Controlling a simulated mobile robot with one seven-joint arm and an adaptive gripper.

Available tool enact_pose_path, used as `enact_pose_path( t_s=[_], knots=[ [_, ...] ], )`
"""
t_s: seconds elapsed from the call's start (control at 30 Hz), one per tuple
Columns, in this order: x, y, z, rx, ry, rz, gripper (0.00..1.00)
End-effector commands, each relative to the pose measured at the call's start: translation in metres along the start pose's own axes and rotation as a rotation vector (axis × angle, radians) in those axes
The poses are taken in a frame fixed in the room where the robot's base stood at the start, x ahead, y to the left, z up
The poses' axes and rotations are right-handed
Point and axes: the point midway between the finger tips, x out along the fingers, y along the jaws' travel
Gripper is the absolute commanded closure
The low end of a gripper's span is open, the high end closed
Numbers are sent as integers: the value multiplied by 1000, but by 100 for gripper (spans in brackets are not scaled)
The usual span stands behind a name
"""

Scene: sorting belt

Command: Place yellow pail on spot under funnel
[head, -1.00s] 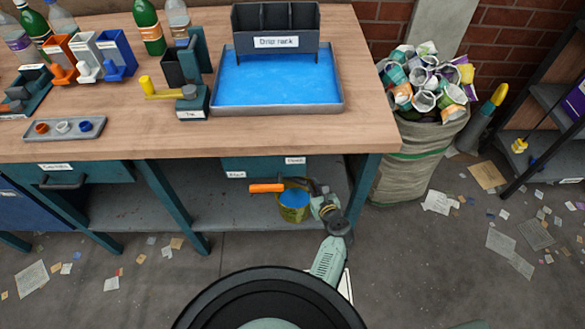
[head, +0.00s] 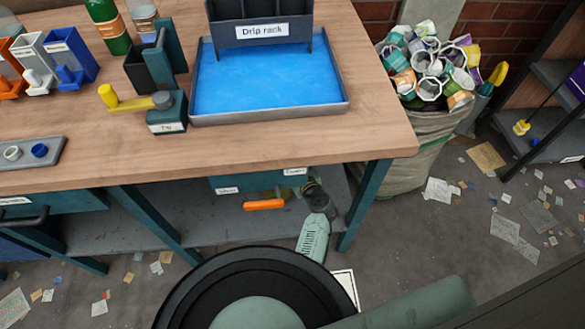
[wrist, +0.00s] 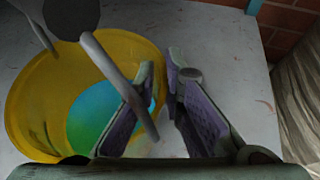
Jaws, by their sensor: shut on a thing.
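The yellow pail (wrist: 28,100) fills the left of the wrist view, with blue-green liquid inside. My gripper (wrist: 160,62) is at its right side, one finger over the inside and the other outside, shut on the pail's wall. A grey rod crosses in front of the pail. In the head view my gripper (head: 308,187) reaches under the bench, and the pail is mostly hidden there. An orange handle (head: 264,205) shows left of the gripper. I cannot make out the funnel or the spot under it.
The workbench (head: 230,145) carries a drip rack (head: 262,40) in a blue tray (head: 265,112). A full sack (head: 420,150) stands right. Scraps litter the floor. A white-edged sheet (head: 345,285) lies beside my base.

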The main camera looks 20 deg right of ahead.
Motion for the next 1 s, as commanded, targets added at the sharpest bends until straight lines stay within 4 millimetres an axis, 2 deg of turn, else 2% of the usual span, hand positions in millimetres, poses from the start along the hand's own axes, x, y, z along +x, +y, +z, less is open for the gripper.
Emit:
enact_pose_path(
  t_s=[0.03, 0.1, 0.53, 0.57, 0.8, 1.0],
  knots=[
    [4, 0, -10, 1, -4, -2, 100],
    [5, 0, -15, 1, -4, -2, 100],
    [6, 1, -17, 1, -5, -2, 100],
    [5, 2, -19, 0, 0, -2, 90],
    [5, 2, -19, 0, 0, -2, 74],
    [5, 2, -19, 0, 0, -2, 71]
  ],
)
